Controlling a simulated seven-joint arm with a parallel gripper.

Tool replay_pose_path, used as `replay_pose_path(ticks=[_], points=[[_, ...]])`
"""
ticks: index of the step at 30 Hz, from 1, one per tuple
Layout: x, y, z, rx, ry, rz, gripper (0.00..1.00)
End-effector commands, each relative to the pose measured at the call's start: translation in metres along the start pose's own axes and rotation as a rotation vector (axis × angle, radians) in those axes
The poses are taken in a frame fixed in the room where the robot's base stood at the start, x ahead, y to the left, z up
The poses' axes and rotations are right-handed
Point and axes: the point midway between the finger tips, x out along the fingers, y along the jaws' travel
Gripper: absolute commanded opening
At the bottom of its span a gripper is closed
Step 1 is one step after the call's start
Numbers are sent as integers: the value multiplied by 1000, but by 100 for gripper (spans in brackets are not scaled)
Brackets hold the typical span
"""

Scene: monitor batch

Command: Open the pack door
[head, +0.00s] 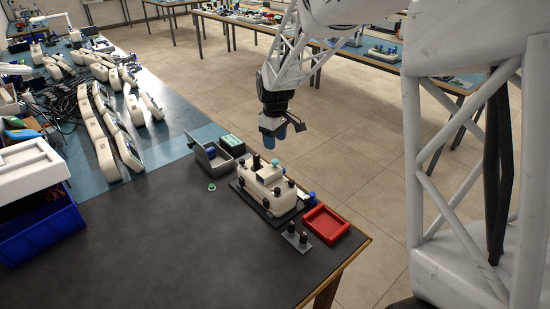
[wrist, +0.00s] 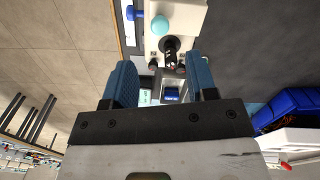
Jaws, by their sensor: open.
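A white monitor unit (head: 268,200) stands on a dark base on the near table, with dark knobs and a teal knob (head: 276,162) on top. The unit also shows at the top of the wrist view (wrist: 183,14), with its teal knob (wrist: 160,25) and a dark knob (wrist: 169,46). I cannot make out the pack door for certain in either view. My gripper (head: 283,130) hangs above the unit, apart from it. In the wrist view its blue fingers (wrist: 161,80) are spread, with nothing between them. The unit's far lower faces are hidden.
A grey open box (head: 222,163) with a blue item inside stands behind the unit. A red tray (head: 312,226) and a small plate with two dark posts (head: 290,241) lie at the right edge. A blue bin (head: 42,232) is at left. The dark tabletop (head: 190,250) in front is clear.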

Motion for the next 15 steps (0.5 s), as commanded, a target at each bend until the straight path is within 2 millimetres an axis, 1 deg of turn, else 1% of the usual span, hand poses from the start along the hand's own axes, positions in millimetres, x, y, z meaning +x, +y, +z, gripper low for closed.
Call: replay_pose_path(ticks=[8, 11, 15], points=[[4, 0, 0, 1, 0, 0, 52], [11, 0, 0, 1, 0, 0, 52], [25, 0, 1, 1, -2, -2, 52]])
